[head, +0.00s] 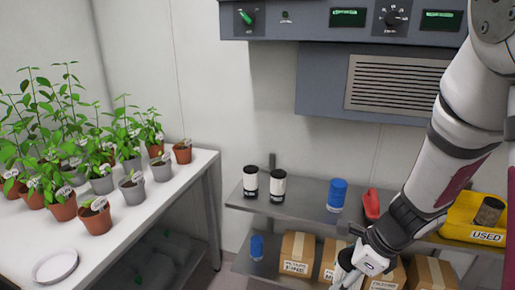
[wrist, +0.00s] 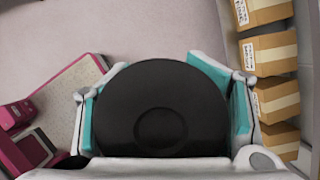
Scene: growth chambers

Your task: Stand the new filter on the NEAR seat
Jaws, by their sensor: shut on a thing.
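My gripper (wrist: 165,108) is shut on a wide, round, black-ended thing (wrist: 160,120), held between its teal finger pads; it looks like a filter seen end-on. Two white-and-black cylinders (head: 250,182) (head: 278,186) stand upright on the upper shelf at left. I cannot make out which place is the near seat.
The upper shelf (head: 305,202) also bears a blue canister (head: 337,195), a red object (head: 371,205) and a yellow bin (head: 460,226) marked USED with a brown cylinder (head: 489,211). Cardboard boxes (head: 297,254) and a small blue item (head: 257,246) are below. A plant table (head: 140,225) stands left.

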